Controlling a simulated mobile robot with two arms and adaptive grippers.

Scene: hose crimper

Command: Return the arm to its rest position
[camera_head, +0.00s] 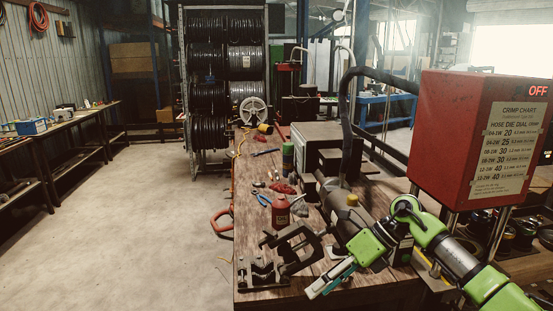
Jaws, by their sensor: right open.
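My right arm comes in from the lower right, green with dark joints. Its gripper (318,285) is open over the front part of the wooden workbench (262,222), and I see nothing between its fingers. It is just right of and in front of a dark metal vise (297,243). I cannot tell whether it touches the bench. My left arm and gripper are not in view.
The red crimper box (480,125) with its chart and "OFF" display stands close on the right, above my right arm. A red bottle (281,212) stands behind the vise. Hose reels (225,80) stand at the back. The floor (150,220) on the left is clear.

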